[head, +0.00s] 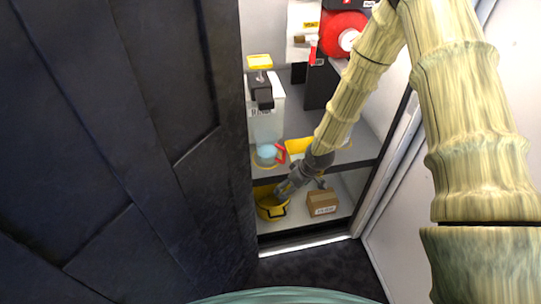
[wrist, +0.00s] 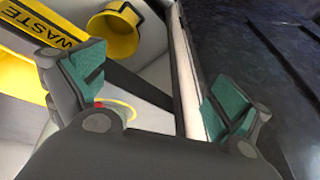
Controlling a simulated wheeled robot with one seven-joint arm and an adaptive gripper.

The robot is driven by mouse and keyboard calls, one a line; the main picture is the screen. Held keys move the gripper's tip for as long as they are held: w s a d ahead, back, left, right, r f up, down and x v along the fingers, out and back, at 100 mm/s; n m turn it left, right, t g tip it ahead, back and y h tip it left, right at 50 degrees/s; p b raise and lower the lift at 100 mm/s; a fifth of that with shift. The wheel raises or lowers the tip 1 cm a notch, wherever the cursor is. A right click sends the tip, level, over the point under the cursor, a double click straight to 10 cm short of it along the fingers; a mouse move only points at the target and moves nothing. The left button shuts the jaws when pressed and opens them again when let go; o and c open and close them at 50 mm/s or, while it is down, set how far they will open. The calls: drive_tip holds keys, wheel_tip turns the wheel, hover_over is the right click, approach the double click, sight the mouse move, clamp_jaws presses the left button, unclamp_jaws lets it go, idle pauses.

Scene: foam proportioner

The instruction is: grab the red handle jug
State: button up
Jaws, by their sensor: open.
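The jug (head: 266,152) has a pale blue, clear body and a red handle (head: 281,153) on its right side. It stands on the middle shelf in the head view, below the white dispenser. My gripper (head: 282,190) is lower and a little right of it, in front of the lower shelf. In the wrist view my gripper (wrist: 155,92) is open, its teal-padded fingers wide apart with nothing held between them. A small red spot shows beside the left finger there, near a yellow ring on the pale surface; I cannot tell if it is the jug's handle.
A yellow bucket (head: 272,208) and a cardboard box (head: 322,202) stand on the lower shelf. The shelf edge (head: 358,168) lies beside my arm. A white dispenser (head: 266,115) stands above the jug. A dark door (head: 125,150) fills the left. A yellow WASTE bin (wrist: 60,32) shows in the wrist view.

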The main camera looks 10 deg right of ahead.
sight(282, 148)
drive_tip(key=w+r, duration=0.2)
drive_tip(key=w, duration=0.2)
drive_tip(key=w+r+n, duration=0.1)
drive_tip(key=w, duration=0.4)
drive_tip(key=w+r+n+t, duration=0.1)
drive_tip(key=w+r, duration=0.1)
drive_tip(key=w, duration=0.3)
drive_tip(key=shift+w+a+r, duration=0.1)
drive_tip(key=shift+r, duration=0.2)
drive_tip(key=shift+w+a+f+p, duration=0.2)
drive_tip(key=shift+w+a+p, duration=0.1)
drive_tip(key=shift+w+a, duration=0.5)
drive_tip(key=shift+w+a+f+p, duration=0.25)
drive_tip(key=shift+w+a, duration=0.2)
drive_tip(key=shift+w, duration=0.5)
drive_tip(key=shift+w+a+f+p, duration=0.15)
drive_tip(key=shift+w+a+p, duration=0.2)
drive_tip(key=shift+w+a, duration=0.45)
drive_tip(key=shift+w+d, duration=0.1)
drive_tip(key=c, duration=1.3)
